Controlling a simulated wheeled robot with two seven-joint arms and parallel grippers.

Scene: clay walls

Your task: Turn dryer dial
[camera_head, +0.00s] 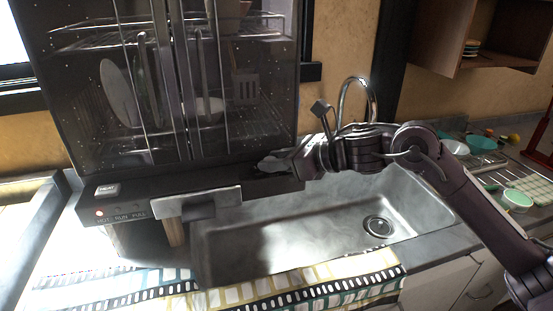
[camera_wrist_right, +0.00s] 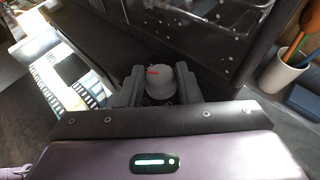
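The dryer (camera_head: 160,165) is a dark cabinet with a clear front and dishes on wire racks inside. Its base strip carries a lit red light and lettering at the left. The dial (camera_wrist_right: 160,82) is a pale grey round knob with a red mark, in the right wrist view. My right gripper (camera_wrist_right: 159,80) has one finger on each side of the dial, close against it, and appears shut on it. In the head view my right gripper (camera_head: 272,166) is at the right part of the dryer's base strip, and the dial cannot be made out there. My left gripper is not in view.
A steel sink (camera_head: 300,230) lies below the dryer, with a curved faucet (camera_head: 357,95) behind it. A metal plate (camera_head: 195,203) juts out under the dryer's front. A patterned cloth (camera_head: 240,297) lies along the front edge. Bowls (camera_head: 482,143) stand on the right counter.

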